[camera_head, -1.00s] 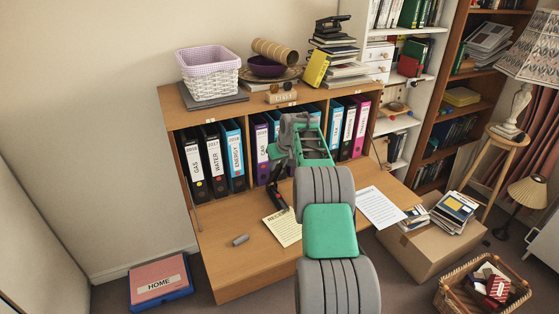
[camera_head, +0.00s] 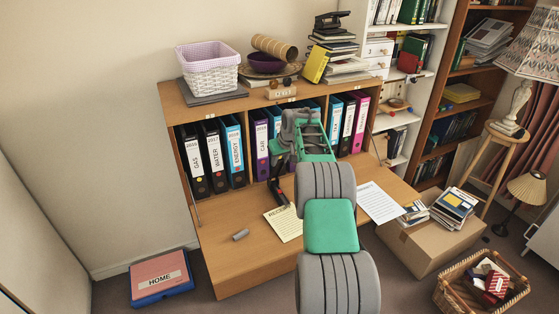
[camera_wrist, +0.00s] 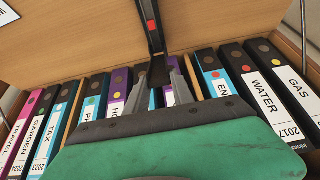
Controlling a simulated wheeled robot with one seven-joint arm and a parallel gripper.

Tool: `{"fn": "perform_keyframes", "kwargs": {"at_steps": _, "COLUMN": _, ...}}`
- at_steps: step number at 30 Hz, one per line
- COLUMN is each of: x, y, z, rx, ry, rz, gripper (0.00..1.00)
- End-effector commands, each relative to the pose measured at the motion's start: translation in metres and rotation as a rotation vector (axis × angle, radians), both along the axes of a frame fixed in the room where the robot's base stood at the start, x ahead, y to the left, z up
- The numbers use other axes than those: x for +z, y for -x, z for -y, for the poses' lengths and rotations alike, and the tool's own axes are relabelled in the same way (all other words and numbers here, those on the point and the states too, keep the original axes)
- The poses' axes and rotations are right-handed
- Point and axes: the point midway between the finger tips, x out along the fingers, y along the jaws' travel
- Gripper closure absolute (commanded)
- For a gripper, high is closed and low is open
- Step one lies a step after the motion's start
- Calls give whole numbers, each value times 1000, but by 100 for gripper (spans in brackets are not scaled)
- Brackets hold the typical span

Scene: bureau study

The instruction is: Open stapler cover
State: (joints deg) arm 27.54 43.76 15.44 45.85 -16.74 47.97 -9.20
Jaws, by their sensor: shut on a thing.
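The stapler (camera_head: 278,193) is black with a small red mark and sits on the desk's wooden surface, left of my forearm. In the wrist view the stapler (camera_wrist: 154,30) runs up from between my fingertips. My gripper (camera_wrist: 158,66) is shut on the stapler at its near end, which shows between the two grey fingers. In the head view my gripper (camera_head: 280,172) is partly hidden by the arm. I cannot tell how far the cover is raised from the base.
Several labelled binders (camera_head: 235,150) stand in the bureau's shelf right behind the stapler.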

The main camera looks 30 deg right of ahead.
Motion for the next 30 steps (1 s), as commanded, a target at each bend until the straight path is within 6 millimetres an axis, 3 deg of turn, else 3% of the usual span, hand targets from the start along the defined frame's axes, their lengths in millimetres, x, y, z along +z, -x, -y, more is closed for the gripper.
{"fn": "perform_keyframes", "kwargs": {"at_steps": 5, "x": 1, "y": -1, "z": 0, "rx": 1, "ry": 1, "rz": 2, "gripper": 100}}
{"fn": "perform_keyframes", "kwargs": {"at_steps": 6, "x": 1, "y": -1, "z": 0, "rx": 1, "ry": 1, "rz": 2, "gripper": 70}}
{"fn": "perform_keyframes", "kwargs": {"at_steps": 14, "x": 1, "y": 0, "z": 0, "rx": 0, "ry": 0, "rz": 1, "gripper": 49}}
{"fn": "perform_keyframes", "kwargs": {"at_steps": 23, "x": 3, "y": 2, "z": 0, "rx": 0, "ry": 1, "rz": 1, "gripper": 49}}
{"fn": "perform_keyframes", "kwargs": {"at_steps": 30, "x": 42, "y": 22, "z": -1, "rx": 0, "ry": 2, "rz": 4, "gripper": 49}}
